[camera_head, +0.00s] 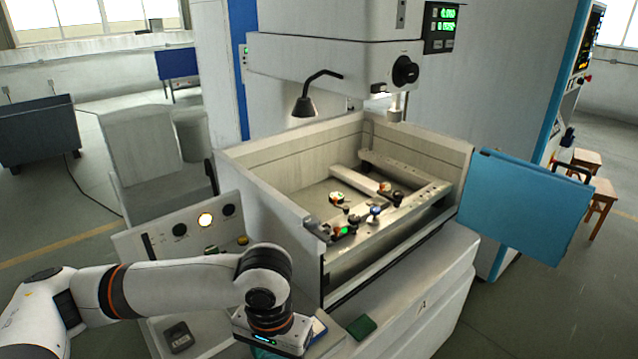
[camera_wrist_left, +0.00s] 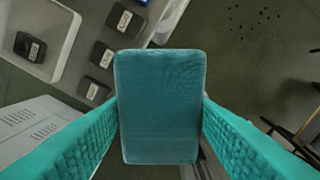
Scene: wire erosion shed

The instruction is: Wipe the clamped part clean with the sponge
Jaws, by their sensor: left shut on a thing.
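My left gripper (camera_head: 272,335) is low at the front of the machine in the head view, outside the tank. In the left wrist view its teal, textured fingers (camera_wrist_left: 160,112) are shut on the sponge, a teal rectangular block (camera_wrist_left: 158,90) held between them. In the head view the sponge is mostly hidden under the gripper. Several small clamps and colored pieces sit on the rails inside the open tank, around a blue-and-white piece (camera_head: 375,211); I cannot tell which is the clamped part. My right gripper is not in view.
A blue door (camera_head: 525,205) stands open at right. A lamp (camera_head: 304,106) and machine head (camera_head: 335,62) hang above. A green pad (camera_head: 361,327) lies beside my gripper. Labelled dark blocks (camera_wrist_left: 102,55) lie below.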

